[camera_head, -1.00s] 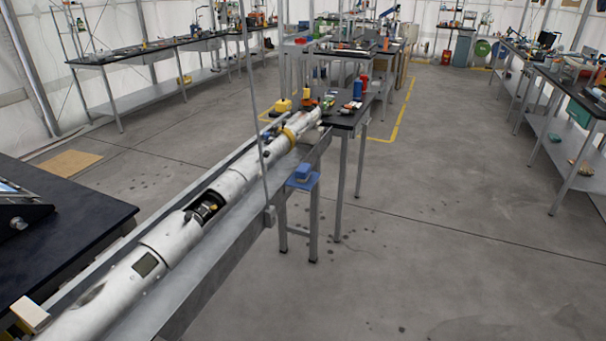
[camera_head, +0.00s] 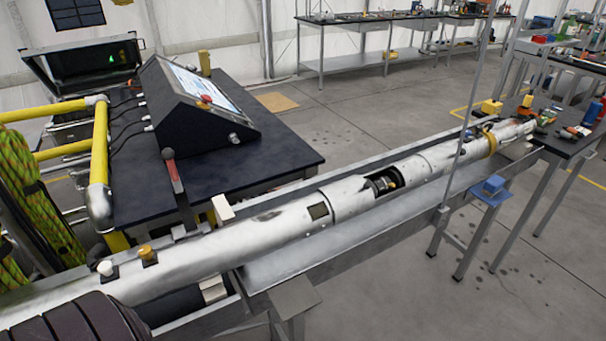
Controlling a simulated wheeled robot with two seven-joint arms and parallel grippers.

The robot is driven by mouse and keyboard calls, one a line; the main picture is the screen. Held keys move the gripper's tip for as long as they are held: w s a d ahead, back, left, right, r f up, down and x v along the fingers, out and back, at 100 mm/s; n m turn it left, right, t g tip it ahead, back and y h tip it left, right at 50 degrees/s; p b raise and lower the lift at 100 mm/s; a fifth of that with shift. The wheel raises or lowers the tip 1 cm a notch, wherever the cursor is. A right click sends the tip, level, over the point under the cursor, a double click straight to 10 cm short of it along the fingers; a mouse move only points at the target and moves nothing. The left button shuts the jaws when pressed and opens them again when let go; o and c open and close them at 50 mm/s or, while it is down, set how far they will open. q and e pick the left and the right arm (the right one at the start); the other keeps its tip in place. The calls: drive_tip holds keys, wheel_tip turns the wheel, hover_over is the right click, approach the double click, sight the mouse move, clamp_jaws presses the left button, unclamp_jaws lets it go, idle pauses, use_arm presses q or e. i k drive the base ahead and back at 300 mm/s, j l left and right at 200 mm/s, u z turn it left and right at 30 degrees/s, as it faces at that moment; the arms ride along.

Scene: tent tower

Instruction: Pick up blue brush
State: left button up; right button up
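I cannot make out a blue brush for certain. A small blue block-like object (camera_head: 494,184) rests on a small blue-topped stand (camera_head: 490,195) beside the long trough, right of centre; it is too small to tell what it is. Neither of my grippers is in view.
A long white tube (camera_head: 270,228) lies in a metal trough (camera_head: 340,240) running diagonally across. A black table (camera_head: 285,160) with a sloped console (camera_head: 205,105) is at left. Yellow rails (camera_head: 98,160) and green rope (camera_head: 35,180) stand at far left.

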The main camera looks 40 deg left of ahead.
sight(491, 187)
drive_tip(key=u, duration=1)
drive_tip(key=i+l+u, duration=0.1)
drive_tip(key=l+u, duration=0.65)
drive_tip(key=l, duration=0.25)
drive_tip(key=l+u, duration=0.4)
drive_tip(key=l, duration=0.15)
drive_tip(key=k+l+u, duration=0.1)
drive_tip(key=l+u, duration=0.25)
drive_tip(key=l, duration=0.15)
